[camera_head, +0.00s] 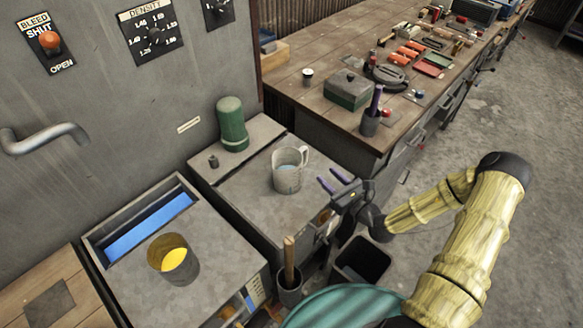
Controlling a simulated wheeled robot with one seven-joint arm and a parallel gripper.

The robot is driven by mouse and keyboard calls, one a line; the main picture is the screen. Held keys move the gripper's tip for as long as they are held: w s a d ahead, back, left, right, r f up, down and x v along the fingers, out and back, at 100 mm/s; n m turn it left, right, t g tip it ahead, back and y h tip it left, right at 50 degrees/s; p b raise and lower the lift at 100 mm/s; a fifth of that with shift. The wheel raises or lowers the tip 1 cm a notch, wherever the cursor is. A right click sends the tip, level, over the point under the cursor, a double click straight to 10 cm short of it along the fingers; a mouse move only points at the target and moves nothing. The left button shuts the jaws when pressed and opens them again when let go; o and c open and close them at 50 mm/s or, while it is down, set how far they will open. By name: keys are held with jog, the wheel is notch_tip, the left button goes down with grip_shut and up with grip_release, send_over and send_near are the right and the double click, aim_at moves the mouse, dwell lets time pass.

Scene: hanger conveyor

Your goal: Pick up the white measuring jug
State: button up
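The white measuring jug (287,180) stands upright on the grey cabinet top in the middle of the view. It looks translucent, and its handle points toward the upper right. My gripper (333,181) is just to the right of the jug, near the right edge of the cabinet top. Its two purple fingers are apart with nothing between them. A gap shows between the fingertips and the jug.
A green cylinder (231,124) and a small dark knob (213,161) are behind the jug. A container with yellow contents (173,260) stands at lower left. A workbench (325,107) with tools lies behind at right. A black bin (361,262) is below my gripper.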

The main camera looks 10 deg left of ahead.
aim_at(307, 154)
jog(key=p+x, duration=0.1)
jog(key=x, duration=0.6)
jog(key=shift+w, duration=0.1)
jog(key=shift+w+a+r+p, duration=0.25)
jog(key=shift+w+a+p, duration=0.15)
jog(key=shift+p, duration=0.2)
jog(key=p+x, duration=0.1)
jog(key=x, duration=0.2)
jog(key=shift+w+a+r, duration=0.1)
jog(key=shift+w, duration=0.15)
jog(key=shift+w+a, duration=0.2)
jog(key=shift+w, duration=0.1)
grip_shut()
